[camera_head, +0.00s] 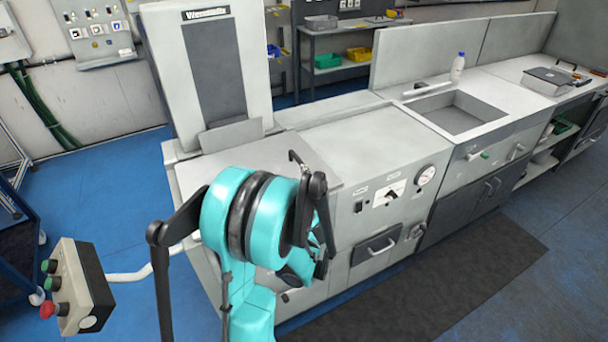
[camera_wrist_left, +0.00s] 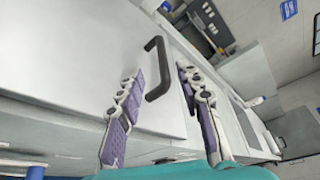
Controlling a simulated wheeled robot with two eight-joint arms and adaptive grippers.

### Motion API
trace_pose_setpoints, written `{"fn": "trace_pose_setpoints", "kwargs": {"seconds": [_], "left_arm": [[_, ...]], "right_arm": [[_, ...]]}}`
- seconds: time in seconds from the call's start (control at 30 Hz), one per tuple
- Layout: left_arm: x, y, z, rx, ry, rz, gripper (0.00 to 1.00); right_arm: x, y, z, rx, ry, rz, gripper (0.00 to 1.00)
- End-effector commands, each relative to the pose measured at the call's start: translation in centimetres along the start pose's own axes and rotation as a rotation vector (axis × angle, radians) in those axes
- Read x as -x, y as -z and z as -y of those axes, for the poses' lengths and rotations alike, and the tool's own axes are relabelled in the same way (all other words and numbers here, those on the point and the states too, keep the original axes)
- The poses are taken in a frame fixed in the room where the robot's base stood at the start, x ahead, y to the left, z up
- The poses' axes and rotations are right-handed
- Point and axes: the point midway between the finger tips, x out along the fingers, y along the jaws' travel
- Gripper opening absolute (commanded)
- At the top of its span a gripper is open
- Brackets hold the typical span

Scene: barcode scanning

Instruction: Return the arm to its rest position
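My left arm's teal wrist (camera_head: 240,225) with a black band stands in front of the grey machine in the head view. The wrist hides most of my left gripper there. In the left wrist view, my left gripper (camera_wrist_left: 161,75) shows two separated fingers with purple pads. The fingers are open with nothing held between them. A black handle (camera_wrist_left: 155,68) on a pale panel shows beyond and between the fingertips. I cannot tell whether a finger touches it. My right gripper is in neither view.
The grey machine (camera_head: 390,165) and sink counter (camera_head: 495,90) run along the back. A white bottle (camera_head: 458,66) stands by the sink. A button box (camera_head: 75,290) with a red button is at lower left. Black bars (camera_head: 163,270) flank my wrist. Blue floor (camera_head: 110,200) is free at left.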

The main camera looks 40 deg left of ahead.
Motion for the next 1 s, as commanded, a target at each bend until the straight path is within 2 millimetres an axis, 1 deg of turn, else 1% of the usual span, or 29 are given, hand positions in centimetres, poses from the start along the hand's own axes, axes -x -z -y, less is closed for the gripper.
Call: {"fn": "trace_pose_setpoints", "kwargs": {"seconds": [0.43,0.57,0.67,0.77,0.8,0.87,0.9,0.97,1.0], "left_arm": [[0.0,0.0,0.0,0.001,-0.001,-0.001,0.36],[0.9,0.2,0.5,0.07,-0.02,-0.022,0.36],[3.0,0.8,1.1,0.221,-0.071,-0.068,0.36],[6.3,1.8,1.4,0.438,-0.162,-0.13,0.36],[7.9,2.3,1.4,0.53,-0.207,-0.156,0.36],[10.4,3.1,1.3,0.664,-0.281,-0.191,0.36],[12.1,3.7,1.1,0.75,-0.333,-0.215,0.36],[14.9,4.5,0.8,0.875,-0.419,-0.245,0.36],[16.8,5.1,0.4,0.953,-0.479,-0.264,0.36]], "right_arm": [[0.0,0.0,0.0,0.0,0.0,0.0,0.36],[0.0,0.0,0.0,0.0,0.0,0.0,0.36],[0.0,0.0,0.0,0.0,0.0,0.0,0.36],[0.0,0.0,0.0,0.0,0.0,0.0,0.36],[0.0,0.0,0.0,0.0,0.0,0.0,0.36],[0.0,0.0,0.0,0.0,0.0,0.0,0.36],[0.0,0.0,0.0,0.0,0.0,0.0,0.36],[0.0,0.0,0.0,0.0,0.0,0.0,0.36],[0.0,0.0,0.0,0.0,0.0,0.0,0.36]]}}
